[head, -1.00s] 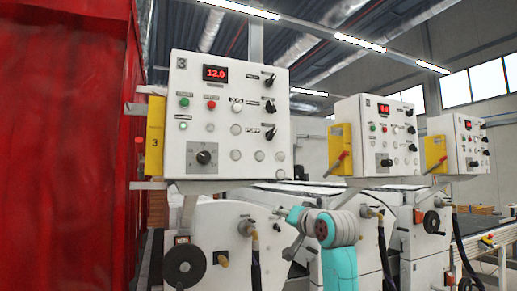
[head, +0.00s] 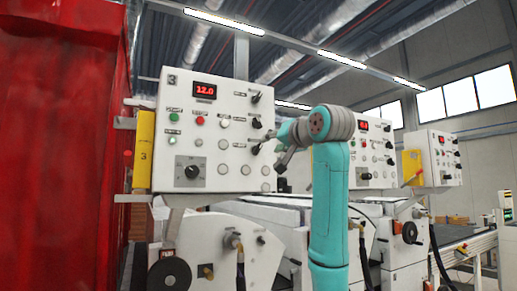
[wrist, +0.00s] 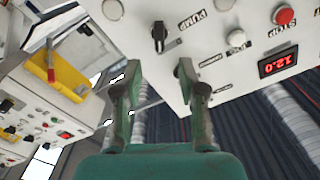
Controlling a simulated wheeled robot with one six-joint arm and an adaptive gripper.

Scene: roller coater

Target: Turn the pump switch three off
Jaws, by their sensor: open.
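Control panel three (head: 215,165) is a white box with a red 12.0 display, marked 3, in the head view. Black switches run down its right side; the lowest (head: 257,148) is beside my gripper (head: 283,148). In the wrist view, which is turned over, a black switch (wrist: 158,36) stands beside the word PUMP on the panel (wrist: 215,55). My open gripper (wrist: 158,68) has its two fingers apart, with the switch just beyond and between the tips in the picture. Nothing is between the fingers. I cannot tell how far the tips are from the switch.
Two similar panels (head: 435,150) stand farther right, partly behind my arm. A yellow box (head: 144,150) is on panel three's left side. A red curtain-like wall (head: 60,150) fills the left. White machine housings (head: 205,235) with a black handwheel (head: 169,274) are below.

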